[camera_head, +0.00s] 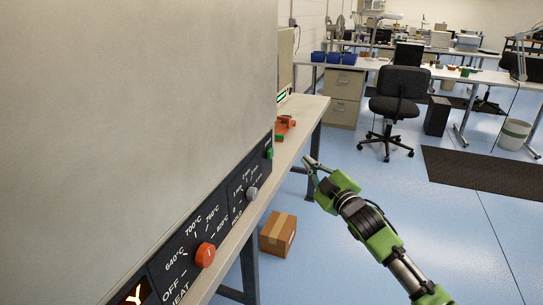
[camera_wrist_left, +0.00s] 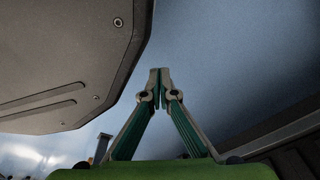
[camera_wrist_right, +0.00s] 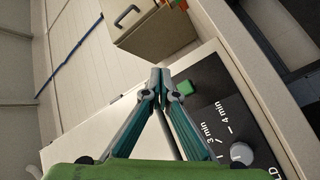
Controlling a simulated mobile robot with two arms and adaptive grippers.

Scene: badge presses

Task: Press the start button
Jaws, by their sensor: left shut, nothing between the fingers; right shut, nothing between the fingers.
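A green button (camera_head: 269,153) sits at the far end of the dark control panel (camera_head: 226,221) on the big grey machine. It also shows in the right wrist view (camera_wrist_right: 184,88), just right of the fingertips there. My right gripper (camera_head: 308,161) is shut and empty, to the right of the button and apart from it in the head view. In its wrist view the right gripper (camera_wrist_right: 161,76) has its fingertips together. My left gripper (camera_wrist_left: 159,73) is shut and empty; it shows only in its wrist view, beside a grey rounded body.
The panel carries a red knob (camera_head: 205,254) and a grey knob (camera_head: 251,193). Orange parts (camera_head: 285,124) lie on the bench behind. A cardboard box (camera_head: 278,232) stands on the blue floor below. A black chair (camera_head: 399,98) and desks stand farther back.

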